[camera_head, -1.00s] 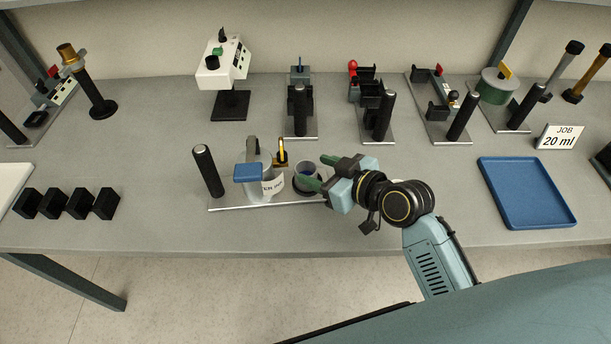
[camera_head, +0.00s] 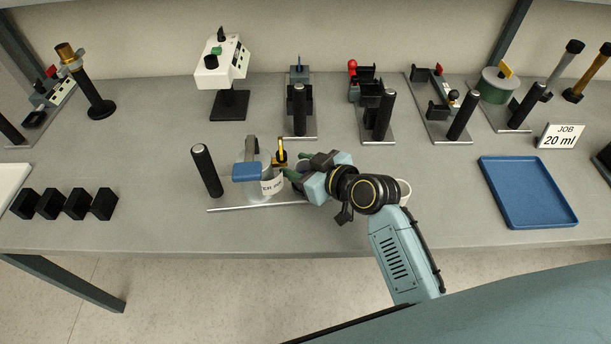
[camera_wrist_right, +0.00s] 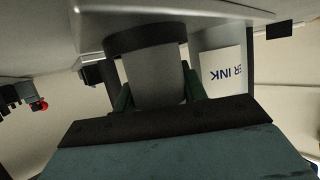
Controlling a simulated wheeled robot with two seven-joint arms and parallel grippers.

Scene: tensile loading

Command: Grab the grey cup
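The grey cup (camera_wrist_right: 155,78) shows in the right wrist view as a plain grey cylinder, with a black ring around it at its far end. In the head view my right gripper (camera_head: 302,168) hides most of it. The gripper reaches in from the right at the metal stand's plate (camera_head: 235,208). Its two green fingers stand on either side of the cup in the wrist view (camera_wrist_right: 158,92), close to its walls; no firm grip shows. My left gripper is not in view.
A container with an ink label (camera_head: 271,186) stands just left of the cup, with a blue-topped lever (camera_head: 247,172) and a black post (camera_head: 207,171) beside it. Several black blocks (camera_head: 50,203) lie at left. A blue tray (camera_head: 527,193) lies at right.

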